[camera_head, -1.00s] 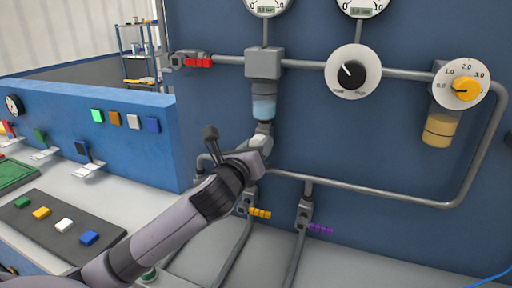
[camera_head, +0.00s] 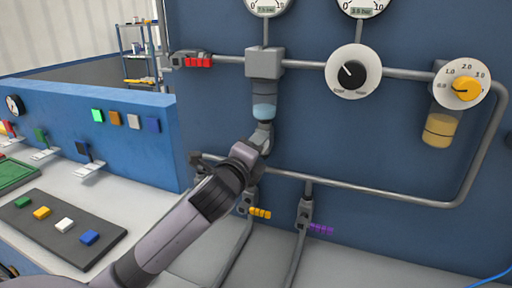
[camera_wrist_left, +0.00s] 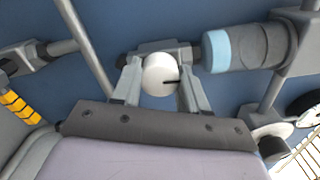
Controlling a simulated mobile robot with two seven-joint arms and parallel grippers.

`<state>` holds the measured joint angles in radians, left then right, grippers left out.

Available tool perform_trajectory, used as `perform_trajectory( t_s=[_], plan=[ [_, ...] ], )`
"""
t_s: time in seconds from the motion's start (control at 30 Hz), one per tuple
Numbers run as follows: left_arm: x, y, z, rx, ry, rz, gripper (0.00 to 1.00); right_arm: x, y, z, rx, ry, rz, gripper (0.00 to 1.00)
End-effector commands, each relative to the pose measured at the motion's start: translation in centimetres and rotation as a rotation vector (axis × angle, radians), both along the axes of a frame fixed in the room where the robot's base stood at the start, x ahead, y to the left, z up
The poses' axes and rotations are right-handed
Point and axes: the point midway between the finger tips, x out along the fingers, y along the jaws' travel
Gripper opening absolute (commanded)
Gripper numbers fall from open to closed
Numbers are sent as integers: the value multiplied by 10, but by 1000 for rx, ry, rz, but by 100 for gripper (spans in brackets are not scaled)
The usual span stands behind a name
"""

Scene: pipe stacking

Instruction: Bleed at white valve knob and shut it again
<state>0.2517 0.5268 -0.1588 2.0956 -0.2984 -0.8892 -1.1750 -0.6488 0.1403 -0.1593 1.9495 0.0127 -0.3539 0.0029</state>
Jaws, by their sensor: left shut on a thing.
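The white valve knob (camera_wrist_left: 158,76) shows in the left wrist view with a dark line mark on its face. It is between the two fingers of my left gripper (camera_wrist_left: 160,88), which is shut on it. In the head view my left gripper (camera_head: 262,138) is just below the clear filter bowl (camera_head: 264,92), and the knob is hidden behind it. The bowl holds light blue liquid (camera_head: 264,111). It also shows in the left wrist view (camera_wrist_left: 216,52). My right gripper is not in view.
A black dial (camera_head: 352,71) and a yellow knob (camera_head: 466,88) sit on the blue panel to the right. Valves with red (camera_head: 198,61), orange (camera_head: 260,212) and purple (camera_head: 320,229) handles are on the pipes around my arm. Two gauges are above.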

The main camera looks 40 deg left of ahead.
Motion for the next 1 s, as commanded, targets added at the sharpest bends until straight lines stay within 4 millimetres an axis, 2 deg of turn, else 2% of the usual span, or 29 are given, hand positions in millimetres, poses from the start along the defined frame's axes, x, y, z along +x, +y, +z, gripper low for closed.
perform_trajectory(
  t_s=[0.3, 0.8, 0.83, 0.87, 0.9, 1.0],
  plan=[
    [0, 0, -1, -98, -21, 0, 13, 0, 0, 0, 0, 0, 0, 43],
    [0, 0, -1, -114, -25, 0, 13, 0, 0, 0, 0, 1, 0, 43],
    [0, 0, -1, -114, -25, 0, 53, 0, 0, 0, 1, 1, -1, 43],
    [0, 0, -1, -114, -25, 0, 63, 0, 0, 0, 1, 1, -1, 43],
    [0, 0, -1, -113, -25, 1, 69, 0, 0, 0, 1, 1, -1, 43],
    [0, 0, -1, -112, -26, 0, 69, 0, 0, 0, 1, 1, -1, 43]
  ],
)
